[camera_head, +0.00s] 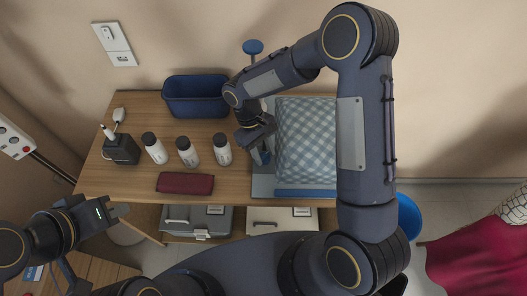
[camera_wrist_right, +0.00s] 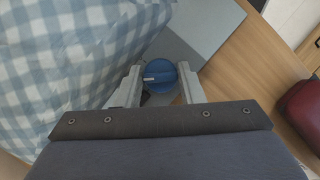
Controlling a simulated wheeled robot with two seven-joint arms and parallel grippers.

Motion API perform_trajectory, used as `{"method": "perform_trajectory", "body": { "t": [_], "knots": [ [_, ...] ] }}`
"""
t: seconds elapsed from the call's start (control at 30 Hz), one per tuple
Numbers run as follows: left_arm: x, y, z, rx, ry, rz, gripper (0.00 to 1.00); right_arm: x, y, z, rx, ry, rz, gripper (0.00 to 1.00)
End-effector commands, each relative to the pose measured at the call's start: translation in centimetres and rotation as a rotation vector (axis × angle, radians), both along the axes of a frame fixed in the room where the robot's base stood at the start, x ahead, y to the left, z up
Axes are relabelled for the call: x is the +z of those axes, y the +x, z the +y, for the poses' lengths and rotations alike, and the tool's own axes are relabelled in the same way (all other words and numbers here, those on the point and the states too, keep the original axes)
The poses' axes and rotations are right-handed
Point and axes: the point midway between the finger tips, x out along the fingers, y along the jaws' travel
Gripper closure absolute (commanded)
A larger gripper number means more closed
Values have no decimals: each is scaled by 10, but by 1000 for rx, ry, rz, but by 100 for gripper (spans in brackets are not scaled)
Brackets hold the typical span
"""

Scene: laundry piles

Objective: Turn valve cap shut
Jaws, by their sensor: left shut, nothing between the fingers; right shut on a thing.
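The valve cap (camera_wrist_right: 159,75) is a round blue knob with a short white mark, seen from above in the right wrist view. The mark lies roughly level and points left. My right gripper (camera_wrist_right: 157,84) has a finger on each side of the cap and is shut on it. In the head view my right gripper (camera_head: 262,148) is at the left edge of a blue-and-white checked bundle (camera_head: 305,140), and the arm largely hides the cap. The bundle lies on a grey board (camera_head: 262,187). My left gripper (camera_head: 112,212) is shut and empty, off the table's front left corner.
A wooden table (camera_head: 230,188) holds a blue bin (camera_head: 195,97), several white bottles with dark caps (camera_head: 187,152), a dark red pouch (camera_head: 185,183) and a black box (camera_head: 121,150). A blue bucket (camera_head: 409,215) stands right of the table.

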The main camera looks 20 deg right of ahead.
Motion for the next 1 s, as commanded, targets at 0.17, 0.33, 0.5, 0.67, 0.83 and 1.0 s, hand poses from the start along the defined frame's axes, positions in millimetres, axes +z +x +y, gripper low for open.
{"method": "perform_trajectory", "body": {
  "t": [0.17, 0.33, 0.5, 0.67, 0.83, 1.0],
  "knots": [
    [-1, 0, 0, 0, 0, 0, 100, 1, 1, 0, 23, 1, -3, 88],
    [-1, 0, 0, 0, 0, 0, 100, 1, 1, 0, 25, 2, -4, 88],
    [-1, 0, 0, 0, 0, 0, 100, 1, 1, 0, 24, 1, -4, 88],
    [-1, 0, 0, 0, 0, 0, 100, 1, 1, 0, 24, 1, -3, 47],
    [-1, 0, 0, 0, 0, 0, 100, 0, 0, 0, 24, 1, -2, 44],
    [-1, 0, 0, 0, 0, 0, 100, 2, 1, 1, 23, 0, -2, 44]
  ]
}}
